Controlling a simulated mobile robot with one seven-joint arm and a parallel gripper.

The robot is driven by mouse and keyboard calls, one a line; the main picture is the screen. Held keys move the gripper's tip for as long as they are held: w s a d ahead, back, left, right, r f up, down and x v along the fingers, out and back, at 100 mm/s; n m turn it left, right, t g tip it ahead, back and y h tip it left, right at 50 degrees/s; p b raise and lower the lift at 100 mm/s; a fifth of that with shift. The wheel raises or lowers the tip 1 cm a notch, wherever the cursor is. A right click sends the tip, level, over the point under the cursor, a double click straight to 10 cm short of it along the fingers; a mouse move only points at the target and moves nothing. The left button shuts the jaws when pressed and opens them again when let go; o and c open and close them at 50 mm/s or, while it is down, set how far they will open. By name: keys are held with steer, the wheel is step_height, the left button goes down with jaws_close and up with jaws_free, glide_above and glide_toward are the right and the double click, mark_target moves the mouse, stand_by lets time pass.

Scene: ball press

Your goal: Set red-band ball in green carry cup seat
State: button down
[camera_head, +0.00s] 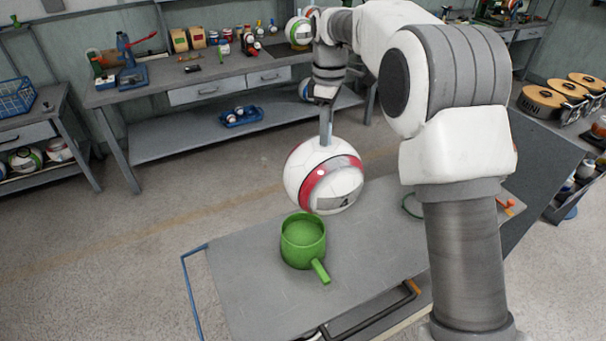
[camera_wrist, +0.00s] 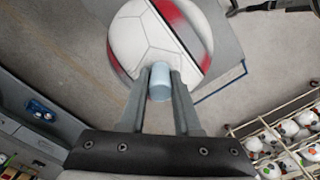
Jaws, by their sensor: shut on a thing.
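The red-band ball (camera_head: 326,178) is white with a red band and hangs under my gripper (camera_head: 326,128) in the head view. In the wrist view, the ball (camera_wrist: 135,40) fills the top middle, and my gripper (camera_wrist: 160,85) is shut on a pale blue-grey stub on it. The green carry cup (camera_head: 303,236) stands upright on the grey table, its handle pointing to the front right. Its open top faces up, and the ball is above and behind it, slightly right. The cup does not show clearly in the wrist view.
The grey cart table (camera_head: 240,290) has free room around the cup. A blue rail (camera_head: 190,300) edges its left side. A green ring (camera_head: 410,205) lies near my arm. A workbench (camera_head: 200,85) with tools stands behind. A rack of balls (camera_wrist: 290,140) shows in the wrist view.

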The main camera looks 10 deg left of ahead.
mark_target(303, 169)
steer(key=s+a+f, duration=0.3)
steer(key=s+a, duration=0.1)
steer(key=shift+s+a+f, duration=0.15)
steer(key=shift+a+f, duration=0.05)
steer(key=shift+f, duration=0.15)
step_height(303, 169, down, 4)
steer(key=shift+r+p, duration=0.1)
steer(key=shift+p, duration=0.3)
steer(key=shift+f, duration=0.2)
steer(key=shift+f+b, duration=0.4)
steer(key=shift+f, duration=0.1)
steer(key=c, duration=0.6)
jaws_free()
steer(key=shift+r, duration=0.1)
